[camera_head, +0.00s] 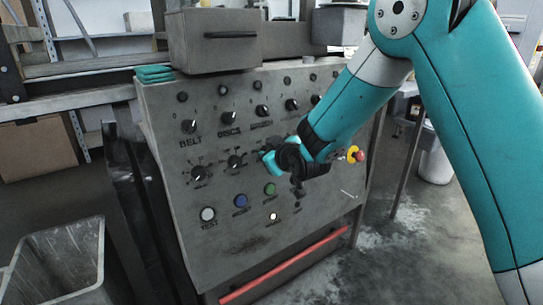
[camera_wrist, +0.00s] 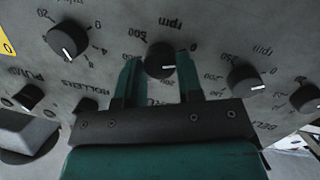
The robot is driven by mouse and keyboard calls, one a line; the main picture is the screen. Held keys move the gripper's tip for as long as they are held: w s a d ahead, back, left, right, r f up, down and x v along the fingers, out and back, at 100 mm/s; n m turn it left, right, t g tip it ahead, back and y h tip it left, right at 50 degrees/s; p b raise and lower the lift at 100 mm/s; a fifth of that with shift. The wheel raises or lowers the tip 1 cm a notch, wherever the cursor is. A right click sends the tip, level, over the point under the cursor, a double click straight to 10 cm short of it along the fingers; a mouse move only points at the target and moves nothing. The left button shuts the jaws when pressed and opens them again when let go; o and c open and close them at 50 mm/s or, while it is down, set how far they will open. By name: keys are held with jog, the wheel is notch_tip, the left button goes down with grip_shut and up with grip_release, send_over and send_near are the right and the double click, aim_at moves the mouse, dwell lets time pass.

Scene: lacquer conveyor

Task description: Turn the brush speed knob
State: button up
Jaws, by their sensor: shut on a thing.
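The grey sloped control panel (camera_head: 225,185) carries rows of black knobs. My gripper (camera_head: 271,158) is at the panel's middle row, right of two knobs, and hides the knob in front of it. In the wrist view my gripper (camera_wrist: 160,76) has its teal fingers shut on a black round knob (camera_wrist: 160,54), one finger on each side. The knob's white pointer mark points right and slightly down in that view. "rpm" is printed by it; its name is mostly hidden by my gripper, so I cannot tell if it is the brush speed knob.
Other knobs stand close on both sides, one to the left (camera_wrist: 68,40) and one to the right (camera_wrist: 246,75). A red and yellow stop button (camera_head: 356,155) is right of my gripper. Coloured push buttons, including a blue one (camera_head: 240,201), sit below. A grey box (camera_head: 213,40) is above the panel.

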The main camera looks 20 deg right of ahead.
jog(key=shift+f+n, duration=0.1)
jog(key=shift+n, duration=0.9)
jog(key=shift+b, duration=0.3)
jog(key=o, duration=0.9)
jog(key=shift+t, duration=0.3)
jog(key=shift+b+v, duration=4.55)
jog(key=shift+v, duration=4.15)
